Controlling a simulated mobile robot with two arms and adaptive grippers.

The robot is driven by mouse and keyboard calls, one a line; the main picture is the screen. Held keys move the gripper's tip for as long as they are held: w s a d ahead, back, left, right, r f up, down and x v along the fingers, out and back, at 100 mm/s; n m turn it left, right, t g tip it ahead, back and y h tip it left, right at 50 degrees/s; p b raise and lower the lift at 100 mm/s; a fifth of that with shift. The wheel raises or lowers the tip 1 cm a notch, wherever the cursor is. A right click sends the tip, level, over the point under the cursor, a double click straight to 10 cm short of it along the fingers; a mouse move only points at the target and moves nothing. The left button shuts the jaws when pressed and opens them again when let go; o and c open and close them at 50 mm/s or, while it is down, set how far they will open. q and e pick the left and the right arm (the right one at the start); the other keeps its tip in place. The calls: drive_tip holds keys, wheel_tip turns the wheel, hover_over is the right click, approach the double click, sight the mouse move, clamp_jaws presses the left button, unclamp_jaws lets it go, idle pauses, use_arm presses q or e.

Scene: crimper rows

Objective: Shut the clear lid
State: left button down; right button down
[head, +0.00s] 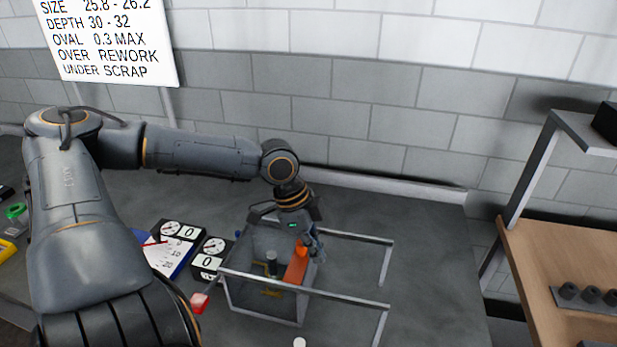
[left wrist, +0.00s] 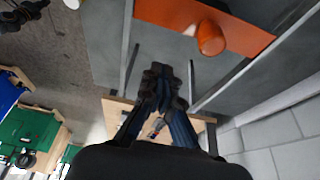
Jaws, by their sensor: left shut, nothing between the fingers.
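A grey-framed box (head: 266,312) stands on the dark bench, with two rails (head: 345,236) running out to its right on thin legs. The clear lid is hard to make out; its orange strip (head: 296,268) with an orange knob (head: 301,249) lies across the right end of the box top. The strip (left wrist: 165,14) and knob (left wrist: 211,38) also show in the left wrist view. My left gripper (head: 318,254) is shut and empty, just right of the knob in the head view. Its fingertips (left wrist: 162,72) look apart from the knob in the wrist view. My right gripper is not in view.
A wooden shelf (head: 560,255) stands at the right. The bench between box and shelf looks clear.

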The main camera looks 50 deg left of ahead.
use_arm(q)
drive_tip(key=p+v, duration=0.1)
drive_tip(key=v, duration=0.1)
drive_tip(key=p+v, duration=0.2)
drive_tip(key=v, duration=0.1)
drive_tip(key=shift+w+d+r, duration=0.1)
drive_tip(key=shift+d+r, duration=0.05)
drive_tip(key=shift+r, duration=0.2)
